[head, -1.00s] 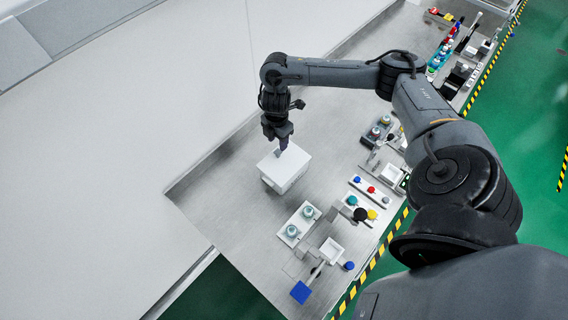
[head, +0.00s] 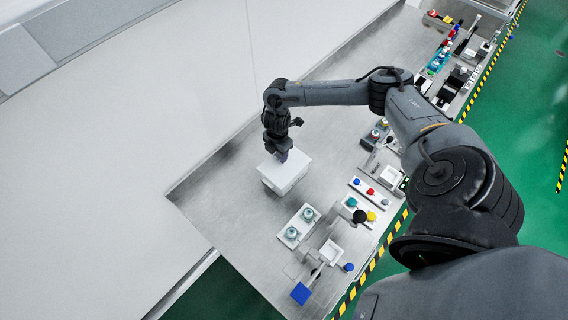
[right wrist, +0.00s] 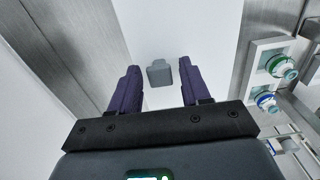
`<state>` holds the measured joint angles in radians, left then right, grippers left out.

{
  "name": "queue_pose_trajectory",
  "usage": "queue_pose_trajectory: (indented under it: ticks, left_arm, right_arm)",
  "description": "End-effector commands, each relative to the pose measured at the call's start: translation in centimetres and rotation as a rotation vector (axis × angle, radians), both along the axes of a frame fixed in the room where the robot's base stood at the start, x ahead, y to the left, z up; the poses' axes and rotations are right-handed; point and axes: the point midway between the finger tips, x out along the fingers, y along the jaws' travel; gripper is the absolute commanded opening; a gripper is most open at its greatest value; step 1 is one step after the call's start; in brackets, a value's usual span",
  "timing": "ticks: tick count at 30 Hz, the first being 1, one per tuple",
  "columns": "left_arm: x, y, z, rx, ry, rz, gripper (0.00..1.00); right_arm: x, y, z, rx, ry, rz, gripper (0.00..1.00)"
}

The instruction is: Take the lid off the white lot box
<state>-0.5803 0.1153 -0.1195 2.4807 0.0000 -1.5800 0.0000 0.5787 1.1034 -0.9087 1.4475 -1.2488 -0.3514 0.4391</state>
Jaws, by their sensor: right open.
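The white lot box (head: 284,180) stands on the steel bench with its lid (head: 293,164) on top. The lid also shows in the right wrist view (right wrist: 185,30), with a small grey knob (right wrist: 159,73) on it. My right gripper (head: 281,156) is over the lid, pointing down. In the right wrist view my right gripper (right wrist: 157,88) is open, with a purple finger on each side of the knob and gaps between. I cannot tell whether the fingertips touch the lid. My left gripper is not in view.
To the right of the box, a white plate (head: 291,243) holds two round jars. Coloured buttons (head: 370,190), a white tray (head: 331,252) and a blue square (head: 300,293) are near the bench's front edge. The bench left of the box is clear.

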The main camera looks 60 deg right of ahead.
Motion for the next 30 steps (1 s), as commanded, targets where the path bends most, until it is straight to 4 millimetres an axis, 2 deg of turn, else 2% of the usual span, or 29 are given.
queue_pose_trajectory:
  ticks: [2,11,23,30]
  left_arm:
    - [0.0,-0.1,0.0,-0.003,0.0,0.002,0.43]
    - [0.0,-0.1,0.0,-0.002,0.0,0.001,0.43]
    - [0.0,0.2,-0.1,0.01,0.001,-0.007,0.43]
    - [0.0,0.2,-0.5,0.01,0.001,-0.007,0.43]
  right_arm:
    - [0.0,0.0,0.0,0.0,0.0,0.0,0.45]
    - [0.0,0.0,0.0,0.0,0.0,0.0,0.0]
    - [0.0,0.0,0.5,0.001,0.0,0.001,0.0]
    - [0.1,0.0,2.9,0.001,-0.003,0.002,0.0]
